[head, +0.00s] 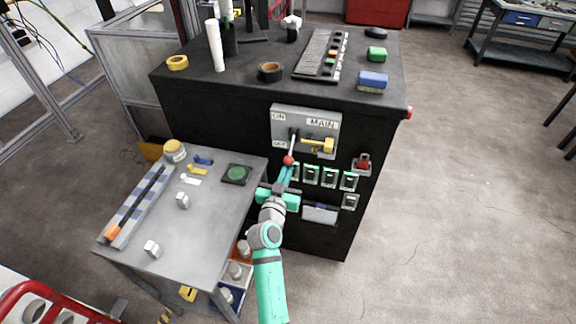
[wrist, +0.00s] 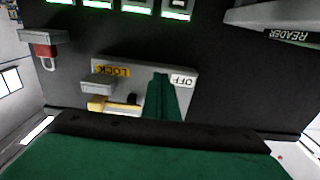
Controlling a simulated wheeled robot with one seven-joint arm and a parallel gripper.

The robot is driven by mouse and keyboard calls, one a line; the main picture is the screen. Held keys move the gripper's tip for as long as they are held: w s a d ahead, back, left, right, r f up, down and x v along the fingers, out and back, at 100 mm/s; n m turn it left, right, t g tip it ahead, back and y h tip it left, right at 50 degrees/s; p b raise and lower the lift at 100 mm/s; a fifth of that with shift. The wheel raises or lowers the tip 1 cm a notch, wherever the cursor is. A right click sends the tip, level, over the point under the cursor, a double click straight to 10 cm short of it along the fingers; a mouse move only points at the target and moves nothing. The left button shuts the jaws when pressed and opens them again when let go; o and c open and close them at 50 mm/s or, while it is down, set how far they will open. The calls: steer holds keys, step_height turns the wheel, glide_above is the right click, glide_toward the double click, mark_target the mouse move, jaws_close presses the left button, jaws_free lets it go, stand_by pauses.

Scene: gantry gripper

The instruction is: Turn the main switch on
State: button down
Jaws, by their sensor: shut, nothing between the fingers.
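The main switch panel (head: 304,122) is a grey plate on the front of the black cabinet, labelled ON, MAIN and OFF. In the wrist view the fingers (wrist: 161,78) lie beside the OFF label, and the knob is not visible.
Several green-lit switches (head: 311,175) and a red padlock (head: 363,161) are right of my gripper. A grey side table (head: 218,210) with small parts stands left. The cabinet top (head: 270,95) holds tape rolls and a power strip. Floor at right is clear.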

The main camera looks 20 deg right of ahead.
steer(key=shift+r, duration=3.25)
steer(key=shift+s+a+f, duration=0.6)
steer(key=shift+s+f, duration=0.15)
steer(key=shift+s, duration=0.15)
glide_toward(290, 151)
steer(key=shift+s+a, duration=0.4)
steer(key=shift+s, duration=0.2)
steer(key=shift+f, duration=0.15)
steer(key=s+a+f+n+y, duration=0.3)
steer(key=s+a+f+y, duration=0.15)
steer(key=s+f, duration=0.35)
steer(key=s+a+f+n+y, duration=0.3)
steer(key=s+a+f, duration=0.3)
steer(key=s, duration=0.4)
steer(key=s+a+r+y, duration=0.1)
steer(key=s+a+r, duration=0.1)
steer(key=s, duration=0.9)
steer(key=s+a+r+y, duration=0.1)
steer(key=s+a, duration=0.3)
steer(key=s, duration=0.8)
steer(key=shift+s+a+r+n+y, duration=0.15)
steer(key=shift+a+r+n+y, duration=0.05)
steer(key=shift+r+n+y, duration=0.2)
